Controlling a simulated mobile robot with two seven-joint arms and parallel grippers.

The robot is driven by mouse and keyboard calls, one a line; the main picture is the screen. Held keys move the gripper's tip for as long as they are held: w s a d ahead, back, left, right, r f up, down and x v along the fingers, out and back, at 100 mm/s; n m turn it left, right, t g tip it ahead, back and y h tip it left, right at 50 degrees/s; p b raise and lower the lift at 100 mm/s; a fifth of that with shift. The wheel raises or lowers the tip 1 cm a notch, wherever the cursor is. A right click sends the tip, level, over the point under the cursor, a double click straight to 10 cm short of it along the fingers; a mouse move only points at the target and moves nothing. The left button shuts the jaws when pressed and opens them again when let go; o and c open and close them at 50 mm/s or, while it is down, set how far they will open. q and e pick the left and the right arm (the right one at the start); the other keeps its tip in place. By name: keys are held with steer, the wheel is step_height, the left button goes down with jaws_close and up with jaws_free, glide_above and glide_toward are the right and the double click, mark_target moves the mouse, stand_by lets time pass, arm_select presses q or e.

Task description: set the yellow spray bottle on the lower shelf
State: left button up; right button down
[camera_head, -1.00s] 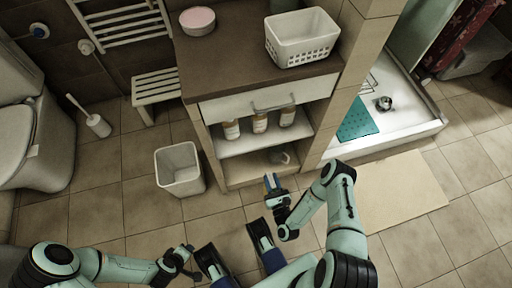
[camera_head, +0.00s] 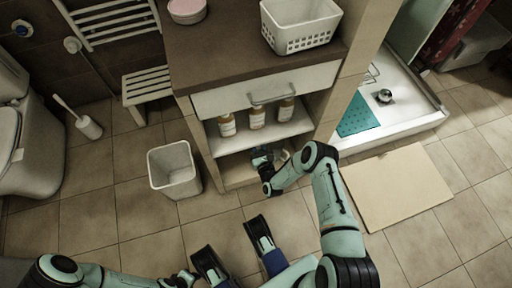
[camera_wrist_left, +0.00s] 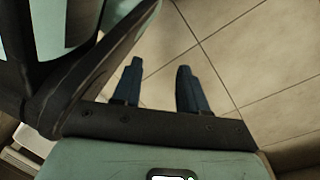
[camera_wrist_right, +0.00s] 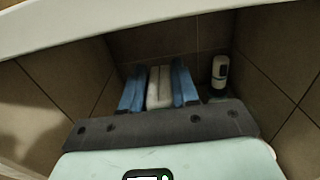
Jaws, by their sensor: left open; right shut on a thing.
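My right gripper (camera_wrist_right: 159,88) reaches into the low opening of the cabinet, over the lower shelf (camera_head: 238,171). It is shut on a narrow pale thing, taken as the yellow spray bottle (camera_wrist_right: 159,86), seen between the blue fingers in the right wrist view. Its colour looks washed out there, and its base is hidden, so I cannot tell whether it touches the shelf. In the head view my arm covers most of it. My left gripper (camera_wrist_left: 158,78) is open and empty above the floor tiles.
A white bottle with a dark band (camera_wrist_right: 219,72) stands right of my right gripper, inside the compartment. Several orange-and-white bottles, one here (camera_head: 257,118), stand on the shelf above, under a drawer (camera_head: 225,97). A white bin (camera_head: 173,170) stands left of the cabinet.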

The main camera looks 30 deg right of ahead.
steer(key=f+b, duration=0.1)
steer(key=f, duration=0.1)
steer(key=f+b, duration=0.1)
steer(key=shift+w+f, duration=0.2)
steer(key=shift+f, duration=0.2)
arm_select(q)
steer(key=shift+g, duration=0.7)
steer(key=s, duration=0.1)
steer(key=s+f, duration=0.2)
steer(key=s, duration=0.1)
steer(key=shift+a, duration=0.25)
arm_select(e)
steer(key=shift+f, duration=0.1)
steer(key=c, duration=0.8)
jaws_free()
steer(key=shift+c, duration=0.2)
arm_select(q)
steer(key=w+r+t+p, duration=0.2)
steer(key=w+r+p, duration=0.1)
steer(key=w, duration=0.4)
steer(key=shift+w+d+r+t+p, duration=0.15)
steer(key=shift+d+r+t+p, duration=0.15)
steer(key=shift+d+r+p, duration=0.25)
arm_select(e)
steer(key=v, duration=1.2)
arm_select(q)
steer(key=shift+a+r, duration=0.1)
arm_select(e)
steer(key=shift+d, duration=0.1)
